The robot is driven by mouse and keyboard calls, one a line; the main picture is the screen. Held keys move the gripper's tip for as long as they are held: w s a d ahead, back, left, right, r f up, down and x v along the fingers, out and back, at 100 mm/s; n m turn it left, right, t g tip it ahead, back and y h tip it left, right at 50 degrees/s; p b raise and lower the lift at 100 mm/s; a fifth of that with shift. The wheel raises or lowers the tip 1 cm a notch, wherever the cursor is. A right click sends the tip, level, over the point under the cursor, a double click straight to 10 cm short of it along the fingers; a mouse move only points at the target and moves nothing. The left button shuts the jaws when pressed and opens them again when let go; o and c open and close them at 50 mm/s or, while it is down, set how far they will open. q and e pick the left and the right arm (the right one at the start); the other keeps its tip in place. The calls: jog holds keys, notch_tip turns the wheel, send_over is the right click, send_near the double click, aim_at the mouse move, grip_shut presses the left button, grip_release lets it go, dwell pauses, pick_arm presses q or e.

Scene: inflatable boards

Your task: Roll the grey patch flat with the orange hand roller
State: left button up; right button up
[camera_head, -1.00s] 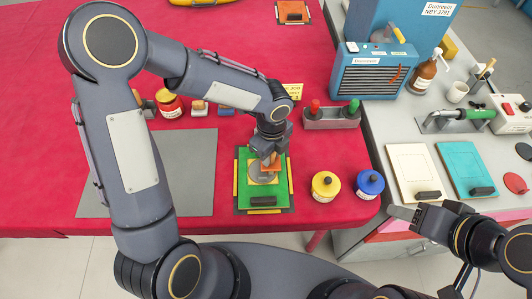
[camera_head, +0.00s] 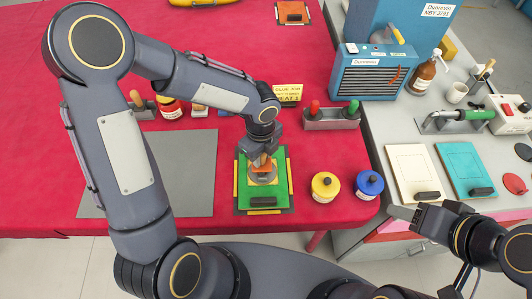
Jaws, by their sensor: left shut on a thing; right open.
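The grey patch (camera_head: 263,179) is a round disc on a tan area of the green board (camera_head: 263,194). The board lies on the red table between yellow strips. My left gripper (camera_head: 262,158) points down over the patch and is shut on the orange hand roller (camera_head: 260,166). The roller is at the patch's far part; the gripper hides much of it, and I cannot tell whether it touches the patch. My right gripper (camera_head: 402,213) is open and empty at the right, in front of the grey bench.
A yellow tin (camera_head: 325,186) and a blue tin (camera_head: 368,184) stand right of the board. A grey rack (camera_head: 331,119) with red-handled and green-handled tools stands behind. A grey mat (camera_head: 180,170) lies left, partly behind my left arm. A yellow sign (camera_head: 288,93) stands farther back.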

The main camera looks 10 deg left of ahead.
pick_arm(q)
jog(key=shift+s+a, duration=0.15)
jog(key=shift+a, duration=0.35)
jog(key=shift+s+a, duration=0.25)
jog(key=shift+a, duration=0.7)
jog(key=shift+f, duration=0.1)
notch_tip(320, 180, up, 7)
jog(key=p, duration=0.6)
